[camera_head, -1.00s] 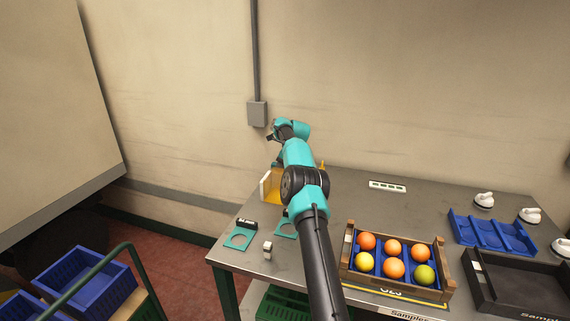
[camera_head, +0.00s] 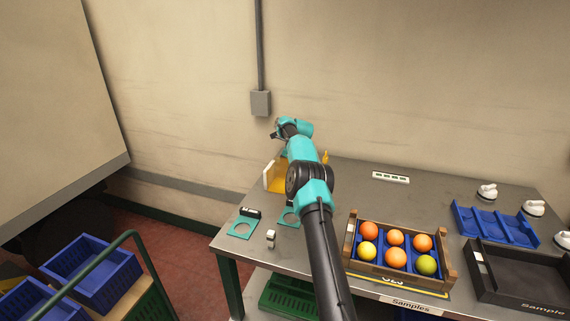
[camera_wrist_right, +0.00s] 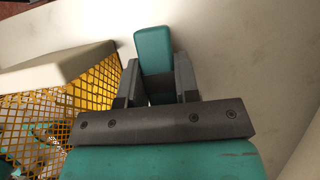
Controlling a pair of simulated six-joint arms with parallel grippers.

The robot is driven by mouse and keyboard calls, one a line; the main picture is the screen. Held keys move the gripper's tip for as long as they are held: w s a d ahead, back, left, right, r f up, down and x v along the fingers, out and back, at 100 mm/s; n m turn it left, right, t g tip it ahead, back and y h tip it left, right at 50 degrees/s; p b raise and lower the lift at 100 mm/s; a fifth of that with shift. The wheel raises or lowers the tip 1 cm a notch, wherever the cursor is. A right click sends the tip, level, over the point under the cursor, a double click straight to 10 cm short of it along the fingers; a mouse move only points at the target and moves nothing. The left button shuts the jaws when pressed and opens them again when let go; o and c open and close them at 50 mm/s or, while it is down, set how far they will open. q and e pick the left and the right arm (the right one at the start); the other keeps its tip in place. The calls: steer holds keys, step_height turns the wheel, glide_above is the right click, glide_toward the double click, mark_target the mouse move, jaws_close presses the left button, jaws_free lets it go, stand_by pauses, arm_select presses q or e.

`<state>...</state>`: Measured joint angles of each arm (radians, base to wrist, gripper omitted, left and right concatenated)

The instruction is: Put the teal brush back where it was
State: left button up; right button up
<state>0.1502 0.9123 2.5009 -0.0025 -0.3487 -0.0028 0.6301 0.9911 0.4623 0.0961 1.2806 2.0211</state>
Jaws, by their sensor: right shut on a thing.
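My right gripper (camera_wrist_right: 152,88) is shut on the teal brush (camera_wrist_right: 154,50). In the right wrist view a blocky teal part of the brush shows between and beyond the two dark fingers; the rest of it is hidden. In the head view my right arm reaches from the bottom over the table to its back left, and its gripper (camera_head: 276,130) is small, above and behind a yellow holder (camera_head: 274,177) with a white side. In the wrist view the yellow mesh (camera_wrist_right: 95,88) and a white block are close on the left, apart from the brush. My left gripper is out of view.
A wooden crate (camera_head: 351,266) of oranges and a yellow and a green fruit stands at the front of the table. A blue tray (camera_head: 490,224) and a black tray (camera_head: 520,270) are at right. Teal ring plates (camera_head: 243,230) lie at front left. The back middle is mostly clear.

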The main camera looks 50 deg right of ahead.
steer(key=shift+f, duration=0.65)
stand_by(0.8)
steer(key=o, duration=1.4)
